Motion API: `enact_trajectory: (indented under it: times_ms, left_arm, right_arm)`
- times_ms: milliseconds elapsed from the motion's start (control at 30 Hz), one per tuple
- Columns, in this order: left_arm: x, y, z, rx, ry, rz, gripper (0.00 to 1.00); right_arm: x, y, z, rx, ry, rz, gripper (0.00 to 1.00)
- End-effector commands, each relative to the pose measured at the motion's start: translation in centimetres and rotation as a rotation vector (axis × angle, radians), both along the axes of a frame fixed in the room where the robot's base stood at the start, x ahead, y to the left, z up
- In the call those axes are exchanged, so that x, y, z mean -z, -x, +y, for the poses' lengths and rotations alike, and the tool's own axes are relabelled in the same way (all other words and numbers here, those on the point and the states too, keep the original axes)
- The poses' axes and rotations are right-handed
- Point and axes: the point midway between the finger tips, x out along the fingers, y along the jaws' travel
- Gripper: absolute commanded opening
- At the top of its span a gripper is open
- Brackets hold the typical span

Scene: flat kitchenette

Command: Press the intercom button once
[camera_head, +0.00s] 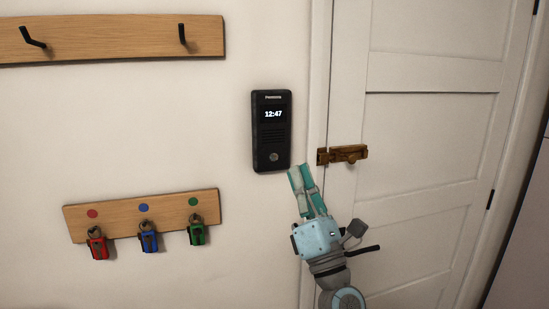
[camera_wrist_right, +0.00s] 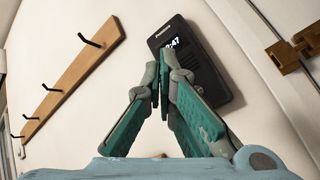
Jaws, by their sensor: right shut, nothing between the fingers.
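The black intercom (camera_head: 272,131) hangs on the wall left of the door, with a lit display reading 12:47 and a round button (camera_head: 273,157) near its bottom. My right gripper (camera_head: 299,172) is shut and empty, just to the lower right of the intercom in the head view. In the right wrist view the intercom (camera_wrist_right: 208,75) lies behind the closed fingertips (camera_wrist_right: 160,72) of this gripper. Whether the fingertips touch anything is not clear. My left gripper is not in view.
A white door (camera_head: 425,130) with a brass bolt (camera_head: 345,154) stands at the right, close to my right gripper. A hook rail (camera_head: 110,38) is at the upper left. A key board (camera_head: 120,220) with red, blue and green tagged keys hangs below.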

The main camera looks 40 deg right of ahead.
Motion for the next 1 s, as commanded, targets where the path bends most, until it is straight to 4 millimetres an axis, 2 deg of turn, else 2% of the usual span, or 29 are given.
enact_trajectory:
  times_ms: [267,700,1000]
  left_arm:
    - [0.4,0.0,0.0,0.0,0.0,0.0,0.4]
    - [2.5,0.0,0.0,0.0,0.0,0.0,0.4]
    - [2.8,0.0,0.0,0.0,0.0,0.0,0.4]
  right_arm:
    - [0.1,-1.6,-0.6,0.003,-0.003,-0.001,0.0]
    - [0.3,-7.3,-2.6,0.002,-0.003,-0.001,0.0]
    - [0.1,-8.4,-2.9,-0.001,-0.002,0.002,0.0]
